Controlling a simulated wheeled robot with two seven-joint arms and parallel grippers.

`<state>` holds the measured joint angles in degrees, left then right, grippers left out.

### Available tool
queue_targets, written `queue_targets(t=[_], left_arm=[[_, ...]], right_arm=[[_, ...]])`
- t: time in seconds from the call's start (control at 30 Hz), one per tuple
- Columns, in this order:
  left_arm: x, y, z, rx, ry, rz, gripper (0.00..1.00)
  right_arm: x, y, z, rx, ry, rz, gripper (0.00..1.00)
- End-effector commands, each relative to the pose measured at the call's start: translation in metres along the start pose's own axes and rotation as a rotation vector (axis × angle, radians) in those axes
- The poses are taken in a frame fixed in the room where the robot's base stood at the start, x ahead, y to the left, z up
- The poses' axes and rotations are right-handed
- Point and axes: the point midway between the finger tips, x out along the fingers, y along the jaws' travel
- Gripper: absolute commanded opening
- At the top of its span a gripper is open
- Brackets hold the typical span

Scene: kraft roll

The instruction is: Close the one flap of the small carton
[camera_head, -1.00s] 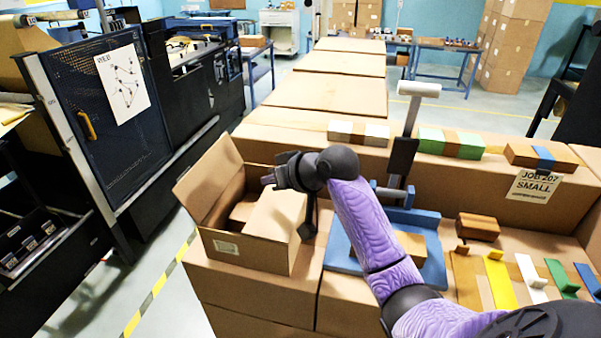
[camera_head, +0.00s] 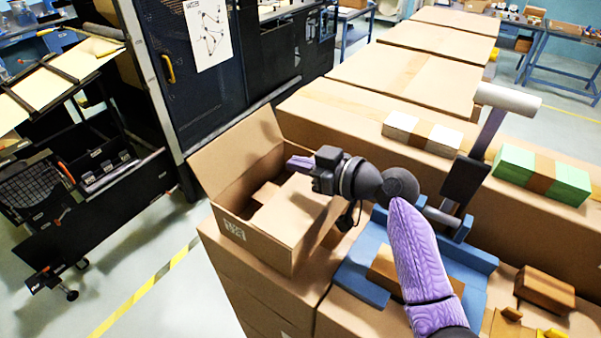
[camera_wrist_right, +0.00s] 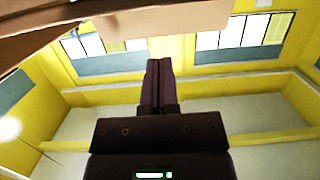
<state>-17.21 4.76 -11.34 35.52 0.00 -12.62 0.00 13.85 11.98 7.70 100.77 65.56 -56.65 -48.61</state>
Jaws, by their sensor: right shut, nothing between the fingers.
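The small carton (camera_head: 255,238) is a brown open box with a white label on its front, standing on a larger cardboard surface. Its flap (camera_head: 232,158) stands raised and leans outward at the far left side. The inside of the box shows, with a brown piece in it. My right gripper (camera_head: 298,163) is shut and empty, with purple fingers pointing left above the far right part of the carton, apart from the raised flap. In the wrist view its fingers (camera_wrist_right: 158,82) are together, and a cardboard surface (camera_wrist_right: 150,22) crosses the top. My left gripper is out of view.
A blue tray-like fixture (camera_head: 365,280) with a grey-handled lever (camera_head: 507,98) stands right of the carton. White (camera_head: 423,131) and green (camera_head: 542,178) bundles lie behind. A dark machine panel (camera_head: 215,90) stands beyond the carton.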

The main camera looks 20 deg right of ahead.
Motion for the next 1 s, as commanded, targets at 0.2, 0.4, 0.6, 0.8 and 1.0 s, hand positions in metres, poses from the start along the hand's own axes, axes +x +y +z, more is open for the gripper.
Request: queue_targets(t=[0.2, 0.4, 0.6, 0.8, 1.0], left_arm=[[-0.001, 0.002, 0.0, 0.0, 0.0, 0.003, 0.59], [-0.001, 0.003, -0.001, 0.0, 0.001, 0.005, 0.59], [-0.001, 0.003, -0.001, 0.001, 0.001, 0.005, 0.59], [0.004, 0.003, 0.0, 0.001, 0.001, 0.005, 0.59], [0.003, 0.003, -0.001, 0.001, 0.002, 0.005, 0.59]], right_arm=[[0.01, 0.0, 0.03, 0.003, -0.002, 0.001, 0.0], [0.012, 0.0, 0.04, 0.001, -0.002, 0.001, 0.0], [0.012, 0.0, 0.04, 0.001, -0.002, 0.001, 0.0], [0.015, 0.001, 0.051, -0.004, -0.069, 0.0, 0.0], [0.016, -0.001, 0.054, 0.002, -0.085, -0.001, 0.0]])
